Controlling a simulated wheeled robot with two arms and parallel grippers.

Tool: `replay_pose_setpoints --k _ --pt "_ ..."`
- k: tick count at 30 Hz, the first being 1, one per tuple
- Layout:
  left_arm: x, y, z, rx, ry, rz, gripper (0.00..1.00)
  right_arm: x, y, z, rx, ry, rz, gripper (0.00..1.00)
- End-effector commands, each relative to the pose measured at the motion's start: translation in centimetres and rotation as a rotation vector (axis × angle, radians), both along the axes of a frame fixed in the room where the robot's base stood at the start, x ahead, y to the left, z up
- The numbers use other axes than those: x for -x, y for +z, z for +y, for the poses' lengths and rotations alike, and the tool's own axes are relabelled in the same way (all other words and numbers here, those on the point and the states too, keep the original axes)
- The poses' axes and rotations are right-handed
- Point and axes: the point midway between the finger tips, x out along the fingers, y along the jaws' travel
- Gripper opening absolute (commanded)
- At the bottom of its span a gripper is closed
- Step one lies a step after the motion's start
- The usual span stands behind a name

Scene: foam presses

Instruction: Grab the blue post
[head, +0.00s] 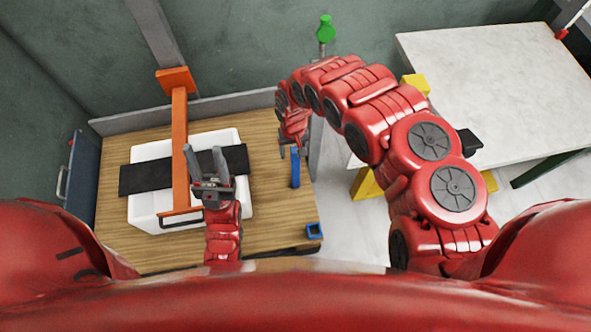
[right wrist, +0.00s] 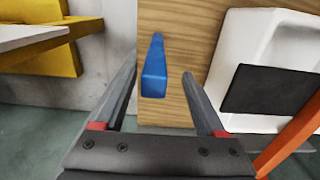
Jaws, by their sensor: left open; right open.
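The blue post (head: 295,170) stands near the right edge of the wooden table. In the right wrist view the blue post (right wrist: 154,70) shows between the two open fingers, beyond their tips, with wood behind it. My right gripper (head: 294,150) is open and empty just above the post in the head view, partly hidden by its own arm. My left gripper (head: 205,160) is open and empty over the white tray, beside the orange bar.
A white tray (head: 150,215) with a black slab (head: 140,180) and an orange press (head: 180,130) occupies the wooden table (head: 275,225). A white-topped table (head: 480,75) stands at the right.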

Motion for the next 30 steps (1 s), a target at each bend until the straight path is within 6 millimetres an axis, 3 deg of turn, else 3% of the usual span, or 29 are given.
replay_pose_setpoints --k 11,19,30 --pt "0.0 0.1 0.0 0.0 0.0 0.0 0.47 -0.1 -2.5 -0.2 0.0 -0.001 0.0 0.72" --pt "0.0 0.2 0.0 0.0 0.0 0.0 0.47 -0.4 -5.7 -0.5 -0.002 0.0 0.0 0.72" --pt "0.0 0.1 0.0 0.0 0.0 0.0 0.47 -0.6 -6.7 -0.6 0.0 -0.001 -0.003 0.72"
